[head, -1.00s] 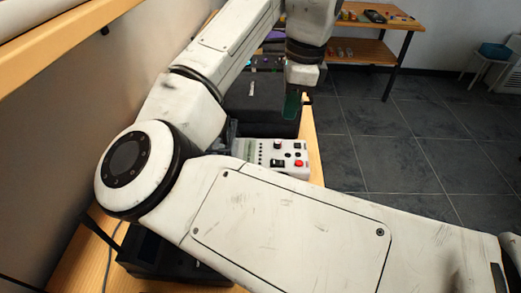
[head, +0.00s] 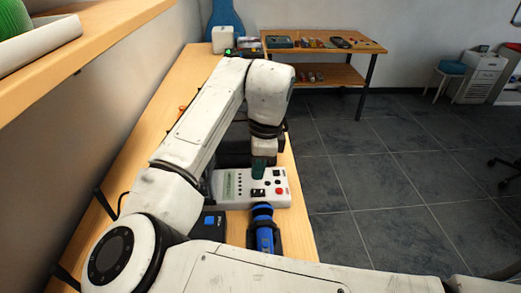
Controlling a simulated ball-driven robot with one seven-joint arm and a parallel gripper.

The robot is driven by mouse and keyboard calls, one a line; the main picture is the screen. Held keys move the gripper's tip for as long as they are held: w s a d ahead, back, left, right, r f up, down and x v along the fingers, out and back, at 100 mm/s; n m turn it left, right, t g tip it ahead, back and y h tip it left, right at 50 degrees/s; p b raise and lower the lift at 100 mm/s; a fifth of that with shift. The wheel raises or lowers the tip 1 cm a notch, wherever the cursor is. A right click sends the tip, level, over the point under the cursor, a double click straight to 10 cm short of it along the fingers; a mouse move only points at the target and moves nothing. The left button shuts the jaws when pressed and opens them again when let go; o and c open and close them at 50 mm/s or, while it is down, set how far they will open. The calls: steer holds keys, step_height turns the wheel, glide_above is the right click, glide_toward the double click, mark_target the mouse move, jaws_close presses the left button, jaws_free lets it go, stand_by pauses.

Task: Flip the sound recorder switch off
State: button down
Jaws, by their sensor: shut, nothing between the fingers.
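A white box with a small green screen, a row of dark dots, dark knobs and a red button lies on the long wooden bench; I take it for the sound recorder (head: 226,199). A small black part (head: 258,193) on its front face may be the switch; its position is too small to read. My gripper (head: 258,173) points down with its dark green fingers shut and empty, over the box's back middle. The fingers hide part of the top. I cannot tell whether they touch it.
A blue and black cylindrical device (head: 264,232) and a dark box with a blue top (head: 210,222) stand in front of the recorder. A wooden shelf (head: 75,68) juts out at upper left. Open floor (head: 370,190) lies to the right.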

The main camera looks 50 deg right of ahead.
mark_target(255, 190)
steer(key=shift+w+a+f, duration=0.1)
steer(key=shift+f, duration=1.1)
steer(key=shift+w+a+f, duration=0.1)
steer(key=shift+f, duration=1.05)
